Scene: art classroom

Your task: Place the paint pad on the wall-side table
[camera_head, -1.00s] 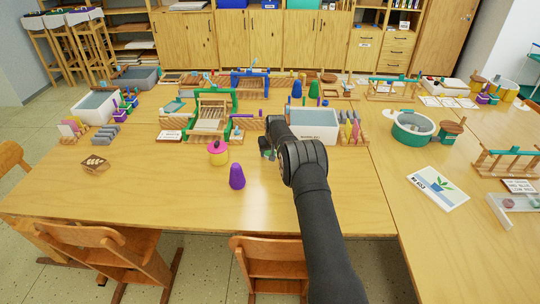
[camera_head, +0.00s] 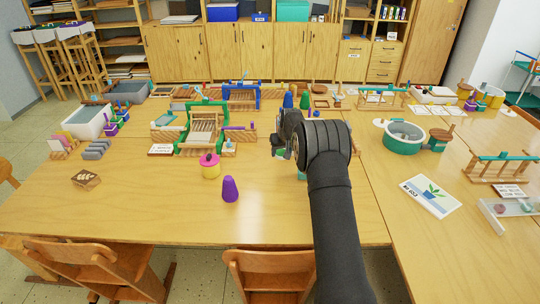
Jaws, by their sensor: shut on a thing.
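My gripper (camera_head: 281,154) is at the end of my black arm, over the middle of the front table (camera_head: 130,205). Its jaws are mostly hidden by my wrist. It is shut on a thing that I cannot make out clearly. A small teal patch (camera_head: 302,174) shows just below my wrist; I cannot tell whether it is the held thing. I cannot pick out the paint pad with certainty. Further tables stand behind and to the right; the rear one is nearest the wooden cabinets (camera_head: 240,52). I cannot tell for sure which is the wall-side table.
At right are a teal tub (camera_head: 404,138) and a booklet (camera_head: 430,196). The front left tabletop is largely clear.

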